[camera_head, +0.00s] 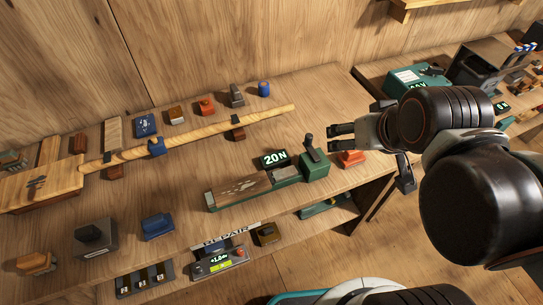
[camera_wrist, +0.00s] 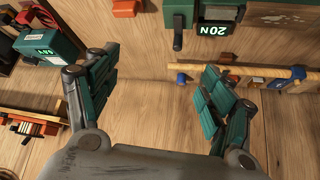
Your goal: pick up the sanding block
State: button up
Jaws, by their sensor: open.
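I cannot tell for sure which small block is the sanding block. Several lie on the wooden bench: a red-orange block (camera_head: 351,158) beside the green 20N device (camera_head: 314,164), a blue block (camera_head: 158,226), a dark grey block (camera_head: 96,237) and an orange-brown block (camera_head: 37,263). The red-orange block also shows at the top edge of the wrist view (camera_wrist: 127,7). My gripper (camera_head: 371,153) is open above the right part of the bench, close to the red-orange block in the picture. In the wrist view my gripper (camera_wrist: 160,88) has its fingers spread with nothing between them.
A long wooden rod (camera_head: 190,137) crosses the bench on supports. Small blocks and a blue cup (camera_head: 264,89) stand along the back. A lower shelf holds a display unit (camera_head: 220,262). A gap separates this bench from a right-hand one with a green device (camera_head: 405,77).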

aim_at(161, 225)
jog(key=u, duration=1.9)
jog(key=i+j+z, duration=0.1)
jog(key=j+z, duration=0.5)
jog(key=z, duration=0.2)
jog(key=j+z, duration=0.45)
jog(key=i+l, duration=0.05)
